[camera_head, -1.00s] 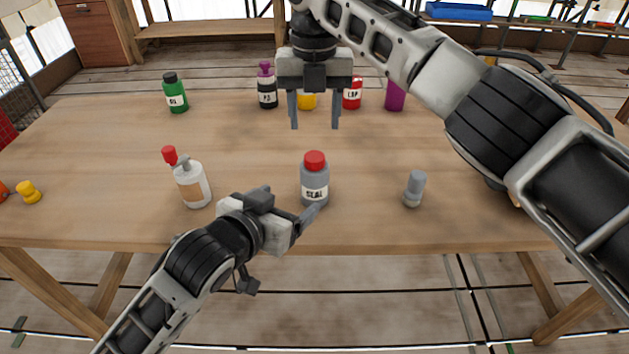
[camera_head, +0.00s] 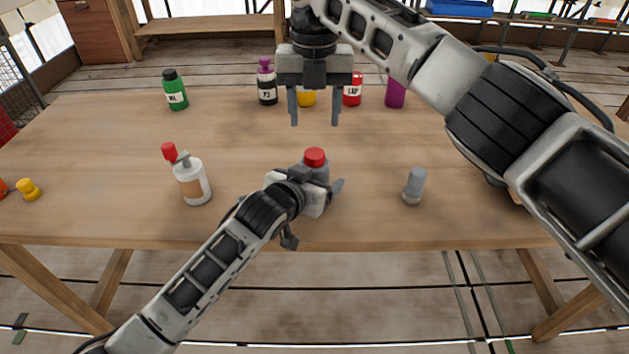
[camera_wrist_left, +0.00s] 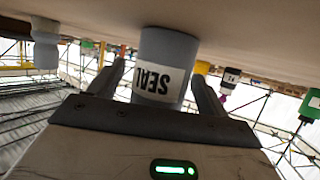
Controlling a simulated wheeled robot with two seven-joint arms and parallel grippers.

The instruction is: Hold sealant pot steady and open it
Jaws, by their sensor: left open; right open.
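The sealant pot (camera_head: 317,166) is a grey bottle with a red cap (camera_head: 315,157), upright near the front middle of the table. In the left wrist view the pot (camera_wrist_left: 166,60) shows upside down, its SEAL label facing the camera, between the two fingers. My left gripper (camera_head: 325,188) is open around the pot's body from the front, and it hides the label in the head view. Its fingers also show in the left wrist view (camera_wrist_left: 158,88). My right gripper (camera_head: 315,122) is open and empty, pointing down above the table behind the pot.
A white bottle with a red tip (camera_head: 192,181) stands left of the pot. A small grey bottle (camera_head: 414,186) stands to its right. Green (camera_head: 175,91), dark purple-capped (camera_head: 267,83), yellow (camera_head: 306,98), red (camera_head: 352,92) and purple (camera_head: 395,94) containers line the back. A yellow piece (camera_head: 29,189) lies far left.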

